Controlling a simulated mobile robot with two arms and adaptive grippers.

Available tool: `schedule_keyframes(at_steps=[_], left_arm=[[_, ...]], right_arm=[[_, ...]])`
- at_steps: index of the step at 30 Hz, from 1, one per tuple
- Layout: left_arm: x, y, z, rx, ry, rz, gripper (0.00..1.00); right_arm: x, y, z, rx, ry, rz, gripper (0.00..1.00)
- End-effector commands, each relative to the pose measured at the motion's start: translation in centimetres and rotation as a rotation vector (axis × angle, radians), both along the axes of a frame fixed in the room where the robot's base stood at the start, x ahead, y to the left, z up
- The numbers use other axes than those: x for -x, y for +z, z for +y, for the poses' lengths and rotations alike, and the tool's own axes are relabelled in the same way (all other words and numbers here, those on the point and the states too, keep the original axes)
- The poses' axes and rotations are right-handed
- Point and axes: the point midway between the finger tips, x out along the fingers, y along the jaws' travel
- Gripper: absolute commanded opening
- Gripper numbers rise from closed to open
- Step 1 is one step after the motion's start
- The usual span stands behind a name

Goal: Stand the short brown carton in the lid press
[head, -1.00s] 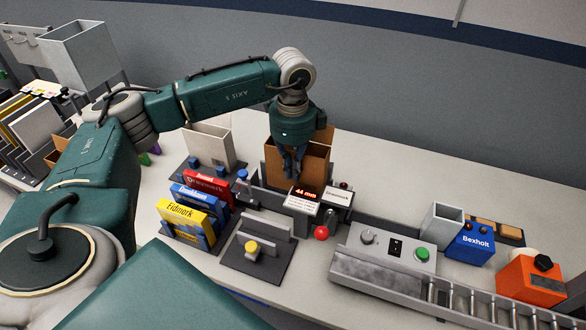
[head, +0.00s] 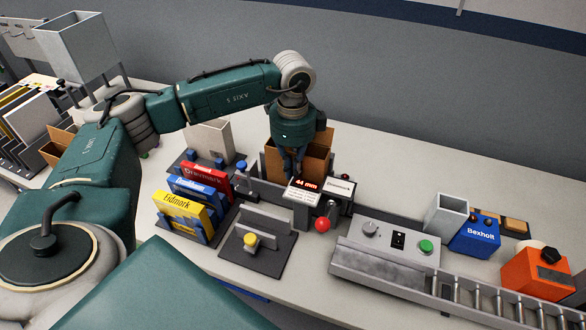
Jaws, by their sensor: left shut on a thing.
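The short brown carton (head: 318,152) is upright with its top flaps open. It is in the lid press (head: 337,205), behind the press's sign and display reading 44 mm. My left gripper (head: 294,172) reaches down from above and is shut on the carton's wall. The carton's bottom is hidden behind the press front, so I cannot tell whether it rests on the press bed. My right gripper is out of view.
Red, blue and yellow cartons (head: 183,215) stand in racks at the left. A fixture with a yellow knob (head: 250,240) is in front. A grey control box (head: 385,250), roller conveyor (head: 455,300), blue Bexholt box (head: 477,238) and orange box (head: 538,275) fill the right.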

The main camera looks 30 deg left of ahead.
Motion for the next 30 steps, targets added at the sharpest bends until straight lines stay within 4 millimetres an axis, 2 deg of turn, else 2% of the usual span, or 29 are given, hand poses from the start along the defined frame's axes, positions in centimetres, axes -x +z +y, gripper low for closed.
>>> schedule_keyframes(at_steps=[30], left_arm=[[0.0, -4.3, 0.0, 0.000, 0.000, 0.000, 0.00]], right_arm=[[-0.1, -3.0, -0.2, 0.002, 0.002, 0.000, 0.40]])
